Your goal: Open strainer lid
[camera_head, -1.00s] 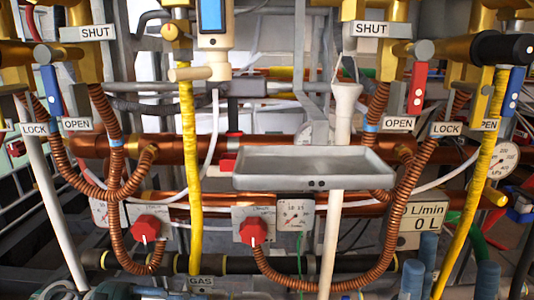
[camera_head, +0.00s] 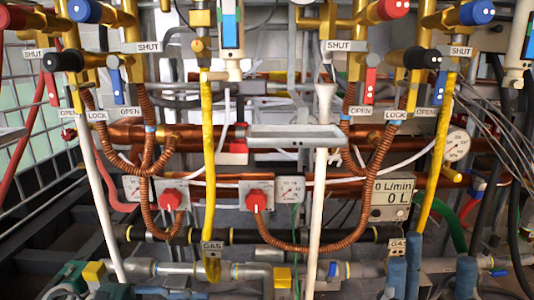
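No part in the head view can be singled out as the strainer lid. A horizontal pipe run (camera_head: 240,271) with yellow fittings crosses the bottom of the view, and a yellow fitting (camera_head: 212,269) hangs below the gas line there. I cannot make out the fingers of my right gripper among the crowded pipes and cables, so its opening does not show. My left gripper does not show. I see no gripper touching the pipework.
A grey tray (camera_head: 310,132) juts out at mid-height before the copper pipes (camera_head: 285,185). Yellow gas hoses (camera_head: 209,165), corrugated copper hoses (camera_head: 147,140) and red knobs (camera_head: 256,200) crowd the middle. Black cables (camera_head: 500,180) hang at the right.

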